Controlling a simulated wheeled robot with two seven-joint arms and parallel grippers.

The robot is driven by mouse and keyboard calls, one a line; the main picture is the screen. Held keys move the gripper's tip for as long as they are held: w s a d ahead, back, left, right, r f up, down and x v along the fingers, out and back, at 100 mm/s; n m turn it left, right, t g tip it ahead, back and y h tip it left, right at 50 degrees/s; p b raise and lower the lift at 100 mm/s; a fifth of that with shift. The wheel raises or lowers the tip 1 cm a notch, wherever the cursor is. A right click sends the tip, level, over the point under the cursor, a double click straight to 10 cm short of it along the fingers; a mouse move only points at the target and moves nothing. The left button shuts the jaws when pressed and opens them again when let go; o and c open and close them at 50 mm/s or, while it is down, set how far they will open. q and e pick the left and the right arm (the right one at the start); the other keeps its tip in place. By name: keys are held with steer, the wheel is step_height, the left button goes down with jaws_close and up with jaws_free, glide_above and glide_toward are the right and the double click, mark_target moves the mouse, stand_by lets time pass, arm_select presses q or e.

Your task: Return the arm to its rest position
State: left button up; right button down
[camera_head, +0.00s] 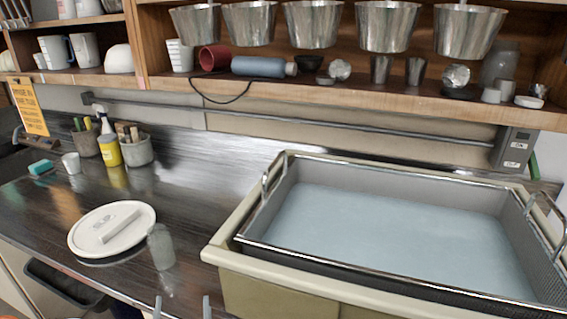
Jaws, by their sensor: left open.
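My left gripper (182,307) shows only as two pale fingertips at the bottom edge, spread apart with nothing visible between them. The rest of it and its arm are out of frame. My right gripper is not in view. A round white lid (90,235) with a bar-shaped handle lies on the counter above and left of the fingertips. A clear greyish glass (161,247) stands beside the lid's right edge.
A large basin (225,262) holding a metal basket (284,165) and pale blue liquid fills the right side. A yellow bottle (109,147), tool pots (138,152) and a white cup (71,163) stand at the back left. Metal buckets (313,24) line the shelf.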

arm_select(q)
steer(key=s+d+m+g+h, duration=0.35)
steer(key=d+m+h, duration=0.3)
steer(key=m, duration=0.65)
steer(key=s+d+m+g+h, duration=0.2)
steer(key=s+d+m+h, duration=0.35)
steer(key=m, duration=0.85)
steer(key=s+a+f+m+g+y, duration=0.7)
steer(key=s+a+f+m+g, duration=0.35)
steer(key=s+a+f, duration=0.4)
step_height(320, 180, down, 32)
steer(key=d+g, duration=0.1)
steer(key=s+a+f+g, duration=0.1)
steer(key=s+a+f, duration=0.2)
steer(key=s+f, duration=1.5)
steer(key=shift+s+a+f+g, duration=0.2)
steer(key=shift+f+g, duration=0.1)
steer(key=shift+f, duration=0.2)
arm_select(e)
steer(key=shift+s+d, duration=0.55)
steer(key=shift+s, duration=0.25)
